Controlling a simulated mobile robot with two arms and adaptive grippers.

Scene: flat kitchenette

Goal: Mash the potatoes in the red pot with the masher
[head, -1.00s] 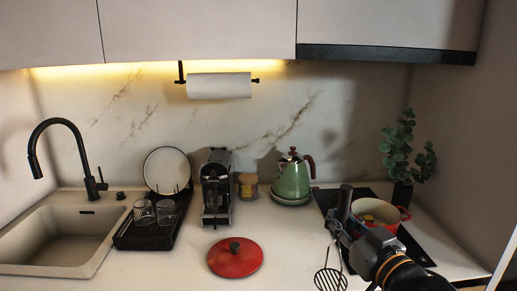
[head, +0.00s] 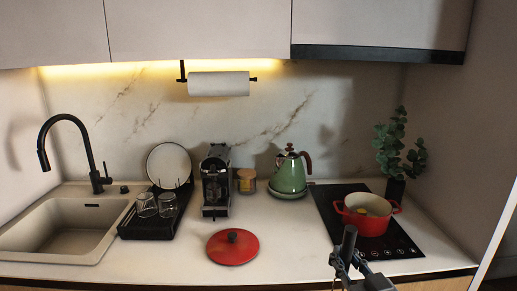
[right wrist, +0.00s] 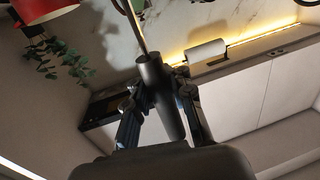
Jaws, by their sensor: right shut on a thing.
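The red pot (head: 370,226) stands on the black cooktop at the right. Yellowish potato (head: 361,211) shows inside it. It also shows in the upper left of the right wrist view (right wrist: 42,8). My right gripper (head: 345,266) is at the front edge of the counter, in front of and left of the pot. It is shut on the black handle of the masher (head: 349,242). In the right wrist view the fingers (right wrist: 158,100) close around this handle (right wrist: 153,75), and a thin shaft runs on from it. The masher's head is out of view. My left gripper is not in view.
A red lid (head: 233,248) lies on the counter left of my gripper. A green kettle (head: 290,176), a jar (head: 246,180), a coffee machine (head: 215,180) and a dish rack (head: 150,226) stand further back. A plant (head: 397,150) stands behind the pot. The counter between lid and cooktop is clear.

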